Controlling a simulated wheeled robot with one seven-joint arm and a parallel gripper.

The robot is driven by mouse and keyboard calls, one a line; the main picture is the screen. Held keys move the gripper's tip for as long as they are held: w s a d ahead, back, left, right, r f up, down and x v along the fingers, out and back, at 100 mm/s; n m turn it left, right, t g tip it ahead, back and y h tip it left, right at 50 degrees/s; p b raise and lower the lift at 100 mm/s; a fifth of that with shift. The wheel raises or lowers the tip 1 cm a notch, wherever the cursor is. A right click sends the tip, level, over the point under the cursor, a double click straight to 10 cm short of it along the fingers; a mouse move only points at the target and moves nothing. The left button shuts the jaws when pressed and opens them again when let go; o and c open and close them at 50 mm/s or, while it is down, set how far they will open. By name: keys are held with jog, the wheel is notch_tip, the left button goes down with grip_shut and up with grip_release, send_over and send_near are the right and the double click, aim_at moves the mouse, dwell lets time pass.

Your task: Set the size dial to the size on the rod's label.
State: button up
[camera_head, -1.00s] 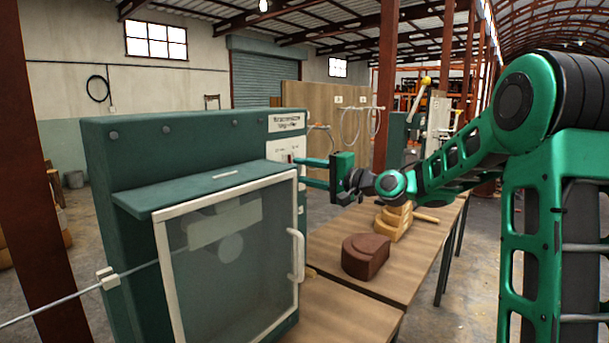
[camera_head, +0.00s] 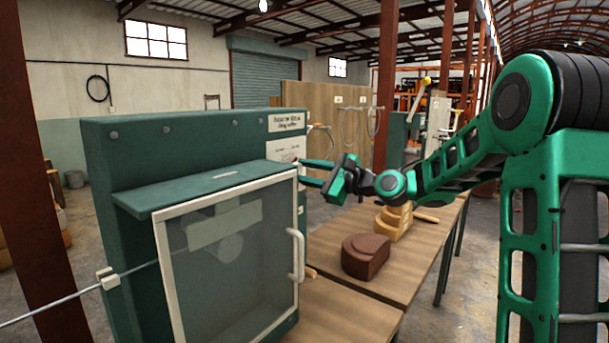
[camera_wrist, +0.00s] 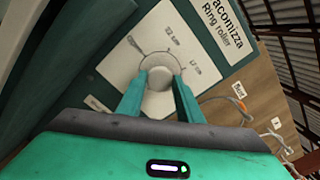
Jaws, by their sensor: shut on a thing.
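The size dial (camera_wrist: 158,101) is a round pale knob on a white plate (camera_wrist: 130,57) on the side of the green ring roller (camera_head: 190,140). Size marks stand around it, small and partly legible. My gripper (camera_wrist: 160,85) is shut on the dial, with one finger on each side, and is tilted relative to the plate. In the head view my gripper (camera_head: 305,173) reaches the machine's right face, where the dial is mostly hidden. The rod (camera_head: 45,312) enters at the machine's left and carries a small white tag (camera_head: 108,279); any writing on it cannot be read.
A clear-windowed door (camera_head: 235,270) with a white handle (camera_head: 297,255) fronts the machine. A brown block (camera_head: 365,258) and a stack of yellowish wooden pieces (camera_head: 395,220) lie on the wooden table (camera_head: 345,310). The table's front right part is clear.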

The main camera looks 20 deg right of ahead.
jog(key=m, duration=0.4)
jog(key=shift+w+d+f+m, duration=0.1)
jog(key=shift+d+f+m, duration=0.05)
jog(key=shift+d+m, duration=0.15)
jog(key=shift+m, duration=1.9)
jog(key=o, duration=0.9)
jog(key=shift+o, duration=0.7)
jog(key=shift+a, duration=0.15)
jog(key=v, duration=1)
jog(key=shift+s+d, duration=0.25)
jog(key=shift+s, duration=0.05)
